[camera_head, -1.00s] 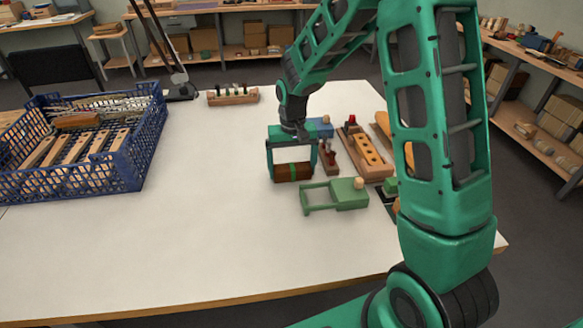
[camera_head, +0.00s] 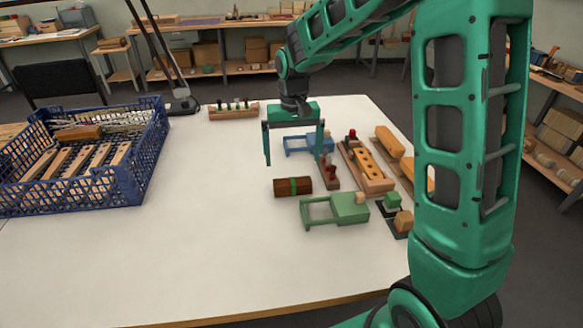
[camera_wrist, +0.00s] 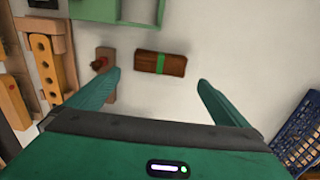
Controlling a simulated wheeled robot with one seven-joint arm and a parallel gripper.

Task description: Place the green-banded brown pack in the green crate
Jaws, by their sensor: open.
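The brown pack with a green band (camera_head: 293,187) lies on the white table, left of the green frame-like fixture (camera_head: 349,208). It also shows in the wrist view (camera_wrist: 172,65), beyond and between my fingertips, apart from both. My gripper (camera_head: 293,160) is open and empty above the table, behind the pack in the head view; its spread fingers also show in the wrist view (camera_wrist: 159,78). I see no green crate; the crate in view is blue (camera_head: 140,170), at the left of the table. The fixture also shows at the top of the wrist view (camera_wrist: 95,10).
The blue crate holds wooden brush bodies and another brown block (camera_head: 80,133). The table between crate and pack is clear.

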